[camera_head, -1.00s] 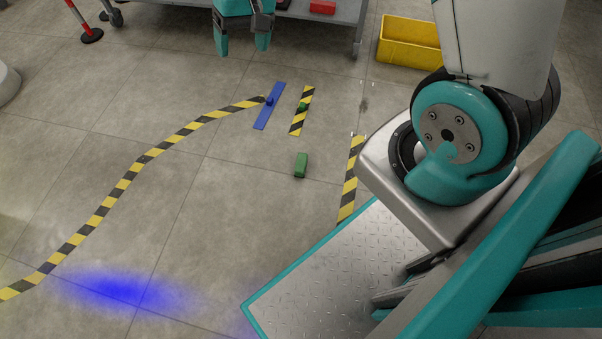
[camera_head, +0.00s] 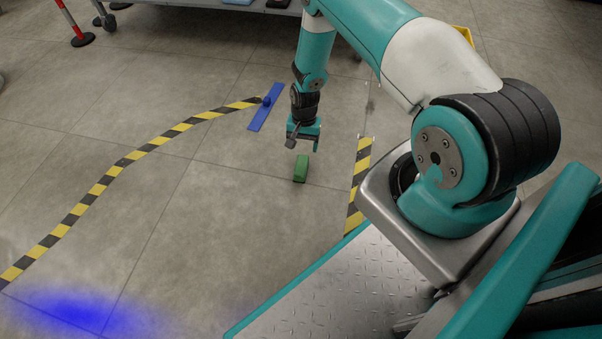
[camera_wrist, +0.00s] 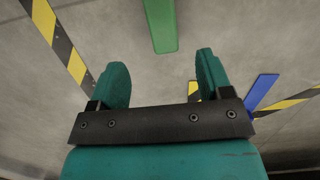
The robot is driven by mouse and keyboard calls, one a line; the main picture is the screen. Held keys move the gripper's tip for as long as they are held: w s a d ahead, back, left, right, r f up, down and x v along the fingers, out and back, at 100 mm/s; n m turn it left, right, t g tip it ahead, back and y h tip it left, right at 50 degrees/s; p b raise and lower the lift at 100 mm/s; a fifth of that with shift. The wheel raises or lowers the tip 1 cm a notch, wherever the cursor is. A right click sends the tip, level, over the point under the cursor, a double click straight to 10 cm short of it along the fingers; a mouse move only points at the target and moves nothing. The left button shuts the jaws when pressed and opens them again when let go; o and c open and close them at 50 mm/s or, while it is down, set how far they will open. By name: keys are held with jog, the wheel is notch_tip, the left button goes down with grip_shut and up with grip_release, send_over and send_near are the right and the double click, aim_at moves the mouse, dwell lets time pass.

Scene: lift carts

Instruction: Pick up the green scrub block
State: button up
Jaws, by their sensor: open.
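The green scrub block (camera_head: 301,168) lies on the grey tiled floor, in front of my base. My gripper (camera_head: 303,143) is over the floor just behind and above the block, pointing down, with its jaws open and empty. In the wrist view the block (camera_wrist: 161,26) is at the top centre. It sits beyond the two teal fingertips of my gripper (camera_wrist: 162,70), roughly in line with the gap between them. The block is apart from both fingers.
A blue bar with a knob (camera_head: 265,108) lies on the floor behind and left of the block. Yellow-black tape (camera_head: 140,155) curves across the left floor, and another strip (camera_head: 357,185) runs at right. A cart (camera_head: 200,4) stands at the back. The floor left of the block is clear.

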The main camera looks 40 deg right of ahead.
aim_at(301, 164)
jog(key=f+b, duration=0.2)
jog(key=f, duration=0.1)
jog(key=a+f+b, duration=0.1)
jog(key=f+b, duration=0.1)
jog(key=f, duration=0.1)
jog(key=f+b, duration=0.2)
jog(key=f, duration=0.2)
jog(key=shift+s+a+f, duration=0.1)
jog(key=shift+s+a, duration=0.05)
jog(key=shift+s, duration=0.2)
jog(key=shift+f, duration=0.25)
jog(key=c, duration=1.1)
jog(key=shift+o, duration=0.2)
jog(key=shift+r, duration=0.15)
notch_tip(301, 164, up, 20)
jog(key=p, duration=1)
jog(key=shift+r+p, duration=0.15)
jog(key=shift+p, duration=0.15)
